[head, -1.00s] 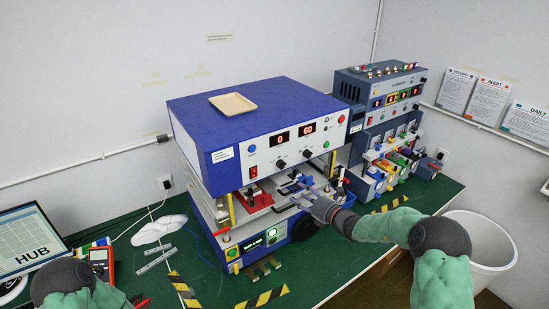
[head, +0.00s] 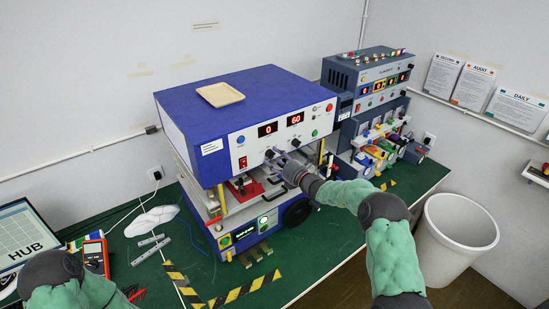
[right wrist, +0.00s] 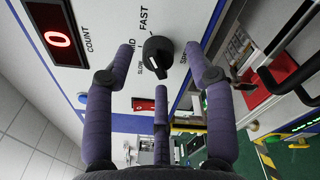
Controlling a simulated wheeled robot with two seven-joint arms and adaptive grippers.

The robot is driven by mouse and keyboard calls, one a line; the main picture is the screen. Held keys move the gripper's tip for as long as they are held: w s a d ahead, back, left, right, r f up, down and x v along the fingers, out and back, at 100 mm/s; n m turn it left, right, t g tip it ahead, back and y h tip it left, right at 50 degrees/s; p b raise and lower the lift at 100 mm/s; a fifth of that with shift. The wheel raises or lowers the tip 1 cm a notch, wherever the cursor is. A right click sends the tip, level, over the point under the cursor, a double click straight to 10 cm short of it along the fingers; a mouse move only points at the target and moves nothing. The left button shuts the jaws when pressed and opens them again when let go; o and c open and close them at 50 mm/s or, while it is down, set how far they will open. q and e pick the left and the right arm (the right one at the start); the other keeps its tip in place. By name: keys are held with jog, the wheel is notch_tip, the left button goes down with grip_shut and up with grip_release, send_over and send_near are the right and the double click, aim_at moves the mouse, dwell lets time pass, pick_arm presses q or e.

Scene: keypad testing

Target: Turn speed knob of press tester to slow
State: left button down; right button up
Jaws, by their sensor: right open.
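The press tester (head: 245,110) is a blue box with a white front panel, on the green bench. In the right wrist view its black speed knob (right wrist: 158,56) is ringed by the labels SLOW, MID and FAST. I cannot clearly tell which label it points to. My right gripper (head: 275,156) is at the panel below the red 0 display. In the right wrist view the gripper (right wrist: 159,56) is open, its purple fingers spread on both sides of the knob with visible gaps. My left arm shows at the lower left, but its gripper is out of view.
A second black knob (head: 296,143) is right of the gripper on the panel. A beige tray (head: 220,95) lies on top of the tester. A grey multi-station unit (head: 370,90) stands to the right, and a white bin (head: 455,240) beyond the bench edge.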

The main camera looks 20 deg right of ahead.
jog(key=shift+w+a, duration=0.15)
jog(key=shift+w, duration=0.2)
grip_shut()
jog(key=shift+f, duration=0.1)
